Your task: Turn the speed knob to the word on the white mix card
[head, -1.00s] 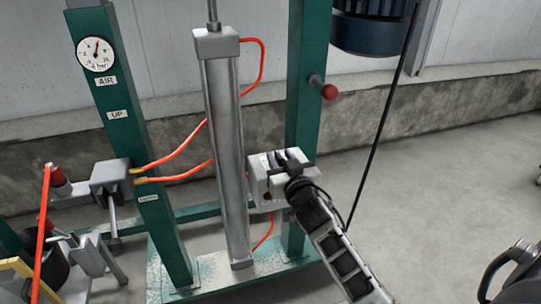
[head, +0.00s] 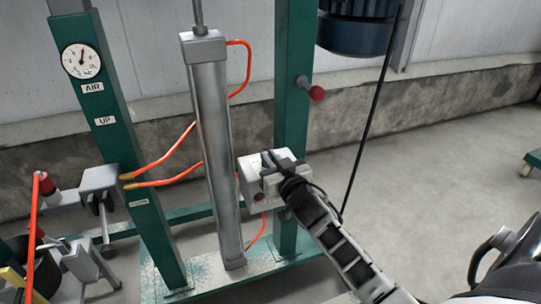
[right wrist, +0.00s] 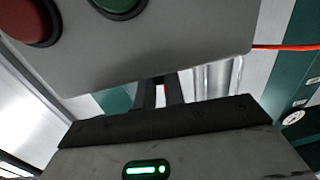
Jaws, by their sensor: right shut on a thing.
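A light grey control box (head: 257,196) sits on the right green post, and in the right wrist view it (right wrist: 170,50) fills the top, with a red button (right wrist: 28,20) and a green button (right wrist: 118,5) at its edge. My right gripper (head: 277,163) is at the upper part of this box, its dark fingers close together. The speed knob is mostly hidden by the fingers and box. No white mix card shows. My left gripper is not in view.
A steel cylinder (head: 215,140) with orange hoses stands left of the box, between the green posts. A red-ended handle (head: 317,94) sticks out above the box. A black cable (head: 368,120) hangs at the right. Open concrete floor (head: 430,190) lies right.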

